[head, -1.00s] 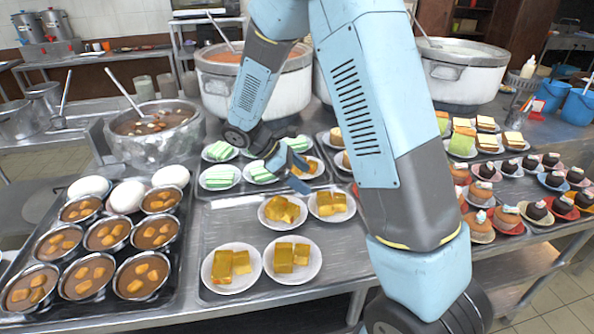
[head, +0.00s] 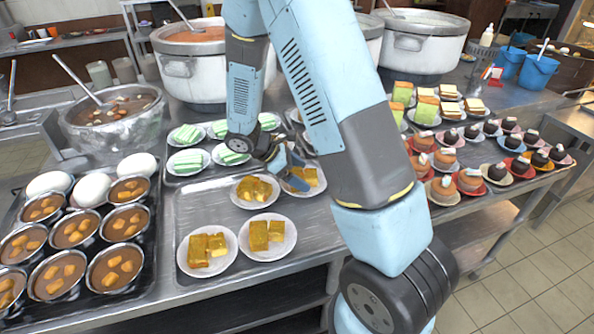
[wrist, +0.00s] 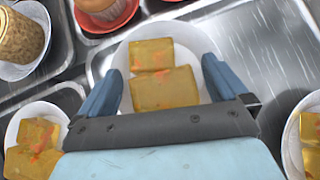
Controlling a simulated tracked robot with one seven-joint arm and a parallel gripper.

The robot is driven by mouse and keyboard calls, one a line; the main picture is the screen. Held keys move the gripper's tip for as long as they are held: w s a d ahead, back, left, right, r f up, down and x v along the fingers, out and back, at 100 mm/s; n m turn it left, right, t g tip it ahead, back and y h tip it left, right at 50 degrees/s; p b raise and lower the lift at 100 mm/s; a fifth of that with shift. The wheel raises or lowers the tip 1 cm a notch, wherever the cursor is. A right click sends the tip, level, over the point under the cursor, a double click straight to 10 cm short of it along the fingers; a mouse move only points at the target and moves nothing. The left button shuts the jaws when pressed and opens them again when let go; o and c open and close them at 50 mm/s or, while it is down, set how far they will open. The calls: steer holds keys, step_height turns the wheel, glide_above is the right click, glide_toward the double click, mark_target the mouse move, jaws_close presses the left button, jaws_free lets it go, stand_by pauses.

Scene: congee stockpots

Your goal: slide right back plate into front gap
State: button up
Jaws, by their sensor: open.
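The right back plate (head: 315,188) is white with yellow-orange cake pieces, in the back row of the near middle tray. My gripper (head: 290,172) is at this plate, partly covering it. In the wrist view the plate (wrist: 129,58) lies between the open fingers (wrist: 162,72), one on each side; contact cannot be told. The left back plate (head: 240,200) and two front plates (head: 190,268) (head: 283,250) carry similar cakes. Bare tray to the right of the front plates is largely hidden by my arm in the head view; it shows at upper right in the wrist view (wrist: 262,50).
A tray with green-cake plates (head: 187,160) lies behind. Bowls of brown dessert (head: 117,263) stand left, cupcakes on small plates (head: 470,180) right. Stockpots (head: 190,65) line the back. Metal tray rims divide the groups.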

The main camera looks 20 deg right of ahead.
steer(key=c, duration=1.2)
steer(key=shift+s, duration=0.1)
